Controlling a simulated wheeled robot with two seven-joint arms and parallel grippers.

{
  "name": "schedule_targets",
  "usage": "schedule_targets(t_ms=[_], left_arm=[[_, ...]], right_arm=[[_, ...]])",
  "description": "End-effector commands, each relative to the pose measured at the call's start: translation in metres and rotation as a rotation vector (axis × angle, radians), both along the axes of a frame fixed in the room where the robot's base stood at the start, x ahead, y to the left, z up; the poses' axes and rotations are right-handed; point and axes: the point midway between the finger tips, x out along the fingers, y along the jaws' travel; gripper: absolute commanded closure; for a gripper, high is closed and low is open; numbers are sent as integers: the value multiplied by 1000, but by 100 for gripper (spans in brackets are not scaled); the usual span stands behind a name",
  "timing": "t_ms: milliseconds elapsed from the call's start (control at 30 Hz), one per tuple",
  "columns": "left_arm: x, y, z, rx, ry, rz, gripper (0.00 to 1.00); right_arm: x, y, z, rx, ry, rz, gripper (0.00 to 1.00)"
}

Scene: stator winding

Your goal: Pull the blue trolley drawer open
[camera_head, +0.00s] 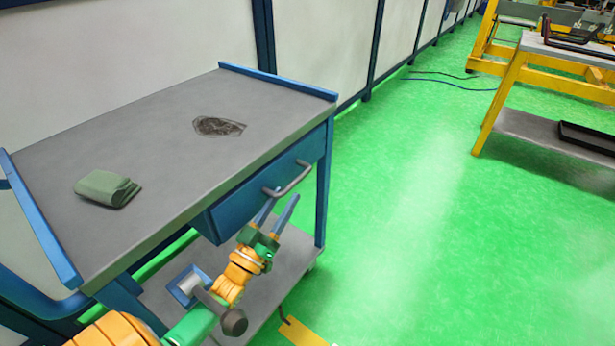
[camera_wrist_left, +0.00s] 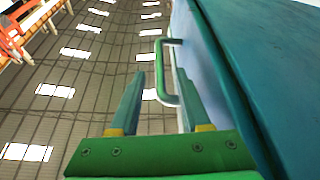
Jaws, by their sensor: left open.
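The blue trolley (camera_head: 320,190) stands at the left of the head view. Its blue drawer (camera_head: 235,208) sits under the grey top and looks shut. The grey bar handle (camera_head: 290,179) sticks out from the drawer front. My left gripper (camera_head: 280,204) is open and empty, just below the handle, with its fingers pointing up toward it. In the left wrist view the handle (camera_wrist_left: 160,72) appears between the two fingertips of the left gripper (camera_wrist_left: 160,76). I cannot tell how deep it is between them. My right gripper is not in view.
A folded green cloth (camera_head: 108,188) and a dark flat item (camera_head: 218,126) lie on the trolley top. The lower shelf (camera_head: 285,265) is below my arm. Open green floor (camera_head: 430,230) lies to the right, up to a yellow-framed bench (camera_head: 498,105).

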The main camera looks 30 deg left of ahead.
Motion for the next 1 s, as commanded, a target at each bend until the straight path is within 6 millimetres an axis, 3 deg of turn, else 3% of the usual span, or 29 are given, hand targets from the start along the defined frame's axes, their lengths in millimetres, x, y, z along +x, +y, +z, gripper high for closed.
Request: schedule_targets(t_ms=[233, 533, 567, 700, 733, 1000], left_arm=[[42, 0, 17, 2, 1, 1, 53], [49, 0, 19, 2, 5, 2, 53], [49, 0, 19, 2, 5, 2, 58], [49, 0, 19, 2, 5, 2, 96], [49, 0, 19, 2, 5, 2, 100], [49, 0, 19, 2, 5, 2, 100]], right_arm=[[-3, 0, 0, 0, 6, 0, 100], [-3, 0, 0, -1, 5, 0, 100], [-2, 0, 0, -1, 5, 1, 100], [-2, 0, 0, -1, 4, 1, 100], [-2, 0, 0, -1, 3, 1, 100], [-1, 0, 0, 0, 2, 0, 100]])
